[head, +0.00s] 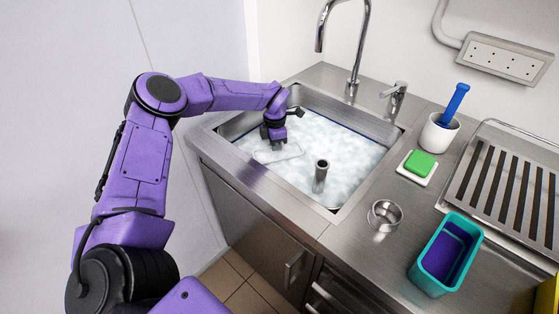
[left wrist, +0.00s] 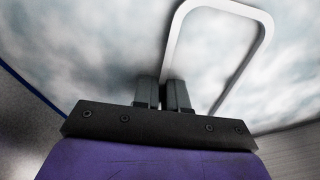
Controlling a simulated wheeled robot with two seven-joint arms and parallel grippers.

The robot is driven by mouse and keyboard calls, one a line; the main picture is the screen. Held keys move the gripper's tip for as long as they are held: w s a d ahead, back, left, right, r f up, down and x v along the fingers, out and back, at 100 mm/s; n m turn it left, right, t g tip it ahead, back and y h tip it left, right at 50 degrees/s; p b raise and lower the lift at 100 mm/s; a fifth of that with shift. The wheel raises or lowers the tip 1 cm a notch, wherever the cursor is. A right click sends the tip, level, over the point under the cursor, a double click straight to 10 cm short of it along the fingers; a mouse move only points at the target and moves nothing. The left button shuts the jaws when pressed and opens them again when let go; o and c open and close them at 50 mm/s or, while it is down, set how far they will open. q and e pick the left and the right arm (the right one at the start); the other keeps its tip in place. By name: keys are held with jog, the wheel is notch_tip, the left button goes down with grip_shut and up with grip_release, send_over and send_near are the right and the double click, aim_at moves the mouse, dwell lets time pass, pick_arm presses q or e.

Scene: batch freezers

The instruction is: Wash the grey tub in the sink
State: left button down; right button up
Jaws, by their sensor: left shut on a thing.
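The sink (head: 232,125) is full of white, foamy water. The grey tub (head: 285,158) sits low in it, and only its pale rounded rim shows above the foam; its body is hidden. My left gripper (head: 277,146) reaches down into the left part of the sink and is shut on the tub's rim. In the left wrist view the two fingers (left wrist: 162,96) close together on the near side of the tub's rim (left wrist: 267,32). My right gripper is not in view.
A standpipe (head: 320,177) rises from the foam. The tap (head: 356,50) stands behind the sink. On the right counter are a green sponge (head: 420,162), a white pot (head: 438,136) with a blue-handled tool, a small metal cup (head: 384,215), a teal container (head: 424,277) and a slatted drainer (head: 510,195).

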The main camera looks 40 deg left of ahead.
pick_arm(q)
jog(key=shift+d, duration=1.25)
jog(key=shift+a, duration=2.05)
jog(key=shift+d, duration=2.05)
notch_tip(320, 180, up, 18)
jog(key=p, duration=1.2)
jog(key=shift+f+p, duration=0.2)
jog(key=shift+p, duration=0.2)
notch_tip(320, 180, up, 3)
jog(key=shift+a+f+p, duration=0.1)
jog(key=shift+p, duration=1.1)
